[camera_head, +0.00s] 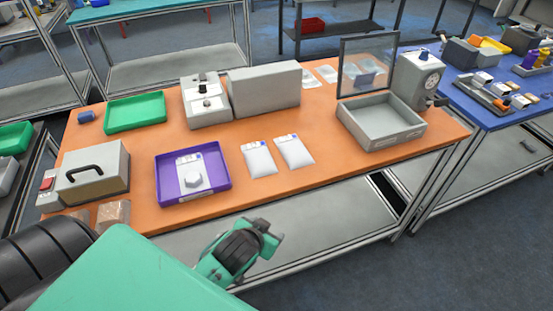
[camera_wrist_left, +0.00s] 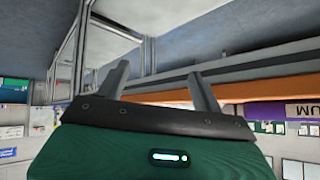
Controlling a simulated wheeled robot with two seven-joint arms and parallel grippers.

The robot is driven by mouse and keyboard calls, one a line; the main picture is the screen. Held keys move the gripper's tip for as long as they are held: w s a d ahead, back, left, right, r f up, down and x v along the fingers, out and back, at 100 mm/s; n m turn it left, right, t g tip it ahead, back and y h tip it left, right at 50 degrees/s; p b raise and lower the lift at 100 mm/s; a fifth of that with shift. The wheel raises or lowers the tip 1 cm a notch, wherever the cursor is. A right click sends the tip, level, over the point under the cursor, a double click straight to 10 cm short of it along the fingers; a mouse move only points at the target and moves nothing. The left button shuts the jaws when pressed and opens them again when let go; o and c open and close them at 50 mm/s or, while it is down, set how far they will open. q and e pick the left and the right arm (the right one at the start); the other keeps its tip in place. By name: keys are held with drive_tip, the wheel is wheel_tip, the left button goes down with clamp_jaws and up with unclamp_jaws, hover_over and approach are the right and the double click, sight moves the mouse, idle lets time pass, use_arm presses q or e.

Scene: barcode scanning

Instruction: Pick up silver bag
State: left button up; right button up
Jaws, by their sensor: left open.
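Two silver-white bags with labels, a left one (camera_head: 259,159) and a right one (camera_head: 294,151), lie flat side by side on the orange table. A similar labelled bag (camera_head: 192,179) lies in a purple tray (camera_head: 221,181) to their left. My left gripper (camera_head: 268,238) is in front of the table's front edge, nearer to me than the bags and apart from them. In the left wrist view its two fingers (camera_wrist_left: 161,78) are spread with nothing between them. No bag can be made out in that view. My right gripper does not show.
A grey box with a black handle (camera_head: 93,173) and a green tray (camera_head: 136,112) stand on the left of the table. A white device (camera_head: 206,101) and a grey box (camera_head: 264,90) stand behind. A grey bin (camera_head: 380,122) is at right. The table between bags and bin is clear.

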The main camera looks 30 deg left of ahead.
use_arm(q)
drive_tip(key=w+d+r+m+t+h, duration=0.4)
drive_tip(key=w+r+t, duration=0.6)
drive_tip(key=w+r, duration=0.6)
drive_tip(key=d+r+m+g+h, duration=0.2)
drive_tip(key=d+r+m+h, duration=0.6)
drive_tip(key=h, duration=0.3)
drive_tip(key=m+g+y+p, duration=0.2)
drive_tip(key=m+g+y, duration=0.2)
drive_tip(key=g+y, duration=1.15)
hover_over(261, 161)
drive_tip(key=shift+g+h, duration=0.75)
drive_tip(key=f, duration=1.3)
drive_tip(key=shift+w+a+f, duration=0.15)
drive_tip(key=shift+w+a, duration=0.05)
drive_tip(key=shift+a, duration=0.15)
drive_tip(key=f+p, duration=0.1)
drive_tip(key=f, duration=0.2)
drive_tip(key=f+p, duration=0.1)
drive_tip(key=shift+s+d+f+p, duration=0.2)
drive_tip(key=shift+d+f+p, duration=0.1)
drive_tip(key=shift+f, duration=0.4)
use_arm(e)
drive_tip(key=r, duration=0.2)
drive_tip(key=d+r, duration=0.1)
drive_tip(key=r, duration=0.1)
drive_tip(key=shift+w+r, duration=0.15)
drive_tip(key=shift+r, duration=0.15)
